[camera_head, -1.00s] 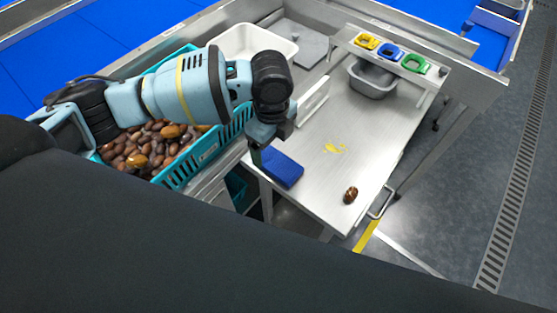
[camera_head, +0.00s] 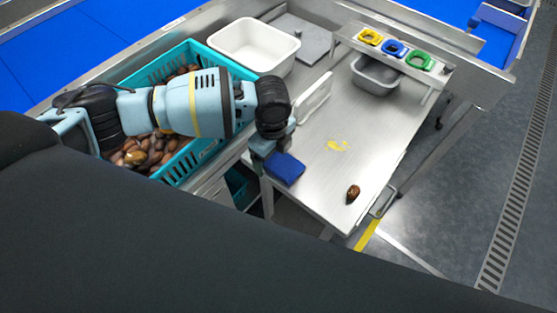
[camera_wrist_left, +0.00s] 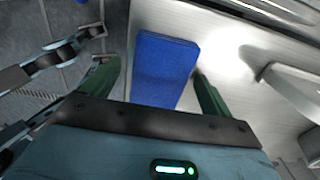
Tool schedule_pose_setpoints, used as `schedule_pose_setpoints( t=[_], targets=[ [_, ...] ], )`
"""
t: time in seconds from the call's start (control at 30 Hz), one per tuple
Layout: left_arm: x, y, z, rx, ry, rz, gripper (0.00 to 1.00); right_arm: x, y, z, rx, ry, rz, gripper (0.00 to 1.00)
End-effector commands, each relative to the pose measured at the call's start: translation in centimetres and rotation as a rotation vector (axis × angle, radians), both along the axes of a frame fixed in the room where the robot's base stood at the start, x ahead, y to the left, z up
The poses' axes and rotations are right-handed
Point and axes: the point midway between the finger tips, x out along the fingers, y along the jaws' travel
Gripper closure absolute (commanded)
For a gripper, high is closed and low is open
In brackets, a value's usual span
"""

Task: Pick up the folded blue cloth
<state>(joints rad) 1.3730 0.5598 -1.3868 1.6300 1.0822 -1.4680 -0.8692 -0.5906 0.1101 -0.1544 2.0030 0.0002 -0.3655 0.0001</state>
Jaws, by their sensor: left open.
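The folded blue cloth (camera_head: 287,169) lies flat on the near left corner of the steel table (camera_head: 315,195). My left gripper (camera_head: 266,158) is at the cloth's left side in the head view, partly hidden by its own wrist. In the left wrist view the cloth (camera_wrist_left: 163,68) shows between the two green fingers of my open left gripper (camera_wrist_left: 155,80). The right finger is close to the cloth's edge, and a gap shows on the left. I cannot tell whether either finger touches it. My right gripper is not in view.
A yellow smear (camera_head: 337,146) and a brown date (camera_head: 352,193) are on the table. A teal crate (camera_head: 190,160) of dates stands left, with a white tub (camera_head: 238,48) behind. A grey bin (camera_head: 375,78) sits under a shelf with yellow, blue and green holders (camera_head: 393,48).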

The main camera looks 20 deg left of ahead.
Motion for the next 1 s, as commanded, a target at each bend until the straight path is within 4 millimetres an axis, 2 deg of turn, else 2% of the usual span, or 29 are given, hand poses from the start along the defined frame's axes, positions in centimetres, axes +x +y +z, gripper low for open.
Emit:
schedule_pose_setpoints(
  t=[0.07, 0.4, 0.77, 1.0],
  targets=[
    [0.0, 0.0, 0.0, 0.000, 0.000, 0.000, 0.17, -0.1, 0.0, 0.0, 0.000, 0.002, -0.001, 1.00],
    [0.0, 0.0, 0.0, 0.000, 0.000, 0.000, 0.62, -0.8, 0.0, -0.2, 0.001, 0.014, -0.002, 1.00],
    [0.0, 0.0, 0.5, 0.001, 0.000, 0.001, 0.63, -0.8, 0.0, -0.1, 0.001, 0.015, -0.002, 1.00],
    [0.1, 0.0, 2.9, -0.001, -0.004, 0.000, 0.63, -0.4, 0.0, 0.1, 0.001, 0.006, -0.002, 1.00]
  ],
)
